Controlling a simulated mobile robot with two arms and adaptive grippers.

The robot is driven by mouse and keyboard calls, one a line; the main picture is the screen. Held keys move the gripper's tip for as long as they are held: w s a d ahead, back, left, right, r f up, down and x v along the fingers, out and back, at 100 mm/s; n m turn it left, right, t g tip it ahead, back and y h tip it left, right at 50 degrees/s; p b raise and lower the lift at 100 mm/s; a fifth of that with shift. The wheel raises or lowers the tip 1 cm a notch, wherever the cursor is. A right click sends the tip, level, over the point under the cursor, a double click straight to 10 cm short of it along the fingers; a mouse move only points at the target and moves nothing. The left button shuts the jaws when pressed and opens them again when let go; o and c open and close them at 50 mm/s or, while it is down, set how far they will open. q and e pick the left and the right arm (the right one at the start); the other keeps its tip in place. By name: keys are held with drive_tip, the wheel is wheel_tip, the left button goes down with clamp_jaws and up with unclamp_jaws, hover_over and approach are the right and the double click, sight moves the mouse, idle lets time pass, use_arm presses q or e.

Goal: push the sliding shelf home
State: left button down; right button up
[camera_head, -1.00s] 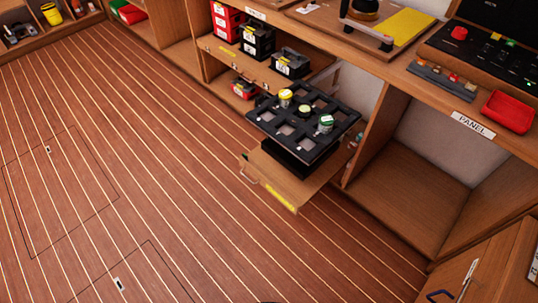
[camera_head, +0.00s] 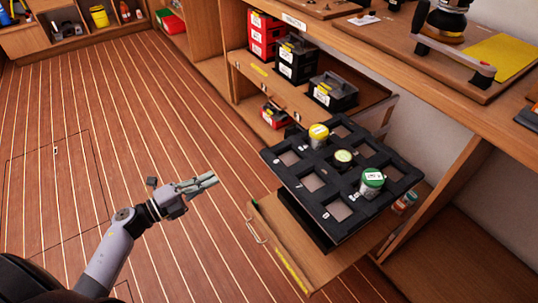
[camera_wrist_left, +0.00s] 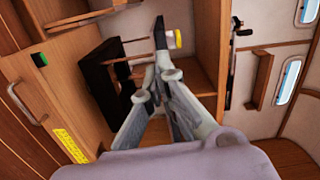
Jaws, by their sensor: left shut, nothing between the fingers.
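The pulled-out sliding shelf (camera_head: 315,268) juts from the cabinet over the floor. Its front has a metal handle (camera_head: 256,228) and a yellow strip (camera_head: 292,270). In the left wrist view the handle (camera_wrist_left: 25,105) and yellow strip (camera_wrist_left: 70,146) show at the left. A black compartment tray (camera_head: 327,212) stands above this shelf, holding a few lidded jars, one green-topped (camera_head: 372,180). My left gripper (camera_head: 208,181) is shut and empty, in the air left of the shelf front and apart from it. It also shows in the left wrist view (camera_wrist_left: 162,65). My right gripper is not in view.
A neighbouring shelf (camera_head: 262,72) holds red and black boxes; a black one (camera_head: 332,92) is near the tray. The worktop (camera_head: 385,50) overhangs behind. A small bottle (camera_head: 404,202) stands beside the tray. The plank floor (camera_head: 150,120) at the left is clear.

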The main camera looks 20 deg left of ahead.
use_arm(q)
drive_tip(key=w+d+r+m+b, duration=0.1)
drive_tip(key=w+d, duration=0.8)
drive_tip(key=w, duration=0.2)
drive_tip(key=shift+w+d+g+h, duration=0.15)
drive_tip(key=shift+g+h, duration=0.15)
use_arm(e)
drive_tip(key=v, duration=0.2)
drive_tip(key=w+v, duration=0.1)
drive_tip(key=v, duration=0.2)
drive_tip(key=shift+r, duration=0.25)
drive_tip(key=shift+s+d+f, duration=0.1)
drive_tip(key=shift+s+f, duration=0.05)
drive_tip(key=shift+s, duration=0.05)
